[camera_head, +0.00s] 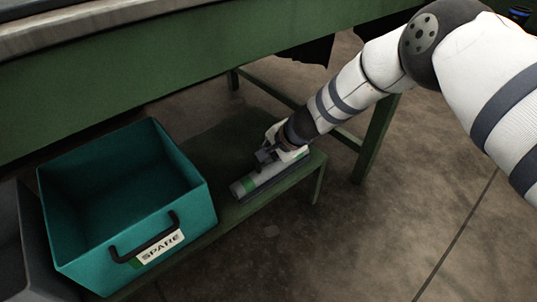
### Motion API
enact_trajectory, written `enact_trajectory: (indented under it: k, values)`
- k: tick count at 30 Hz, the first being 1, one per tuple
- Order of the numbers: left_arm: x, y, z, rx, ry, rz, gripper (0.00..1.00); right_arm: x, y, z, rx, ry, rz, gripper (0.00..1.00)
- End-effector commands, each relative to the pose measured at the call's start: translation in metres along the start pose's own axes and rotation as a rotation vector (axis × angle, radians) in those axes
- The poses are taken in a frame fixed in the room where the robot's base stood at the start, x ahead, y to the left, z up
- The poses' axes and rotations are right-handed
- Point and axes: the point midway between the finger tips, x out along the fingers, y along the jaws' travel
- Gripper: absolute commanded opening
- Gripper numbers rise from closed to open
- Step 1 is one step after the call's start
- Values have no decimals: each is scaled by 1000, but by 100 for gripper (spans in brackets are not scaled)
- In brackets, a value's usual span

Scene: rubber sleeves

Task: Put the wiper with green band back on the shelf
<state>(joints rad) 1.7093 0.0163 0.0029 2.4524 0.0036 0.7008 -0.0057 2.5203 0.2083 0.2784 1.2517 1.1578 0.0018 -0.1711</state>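The wiper with green band (243,187) is a long grey piece lying along the right end of the low green shelf (222,212), beside the teal bin. Its green band shows near its left end. My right gripper (268,158) reaches down from the upper right and is at the middle of the wiper, seemingly touching it. The fingertips are small and partly hidden against the wiper, so I cannot tell whether they are closed on it. I cannot tell whether the wiper rests fully on the shelf. My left gripper is not in view.
A teal bin (88,250) with a black handle and a "SPARE" label (160,247) stands on the shelf at left. A grey bin (38,278) is at the far left edge. The green table (160,65) overhangs the shelf. Open floor (350,240) lies right.

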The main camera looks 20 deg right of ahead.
Motion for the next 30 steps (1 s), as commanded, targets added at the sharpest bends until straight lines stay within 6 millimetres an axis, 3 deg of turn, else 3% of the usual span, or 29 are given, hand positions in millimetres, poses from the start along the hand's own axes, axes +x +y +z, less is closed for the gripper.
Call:
enact_trajectory:
  k: [3, 4, 6, 7, 17, 30]
  values:
    - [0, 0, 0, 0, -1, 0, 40, 1, 0, 0, 1, 0, -1, 0]
    - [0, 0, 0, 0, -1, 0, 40, 2, 1, 0, 1, 1, 1, 14]
    - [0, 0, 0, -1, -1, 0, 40, 1, 1, 0, 1, 1, 0, 30]
    - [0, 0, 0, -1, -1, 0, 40, 1, 1, 0, 0, 1, 0, 32]
    - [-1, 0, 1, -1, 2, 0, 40, -3, -1, 0, 0, 1, 0, 32]
    - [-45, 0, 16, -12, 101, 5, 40, -104, -5, 0, 2, 1, -6, 32]
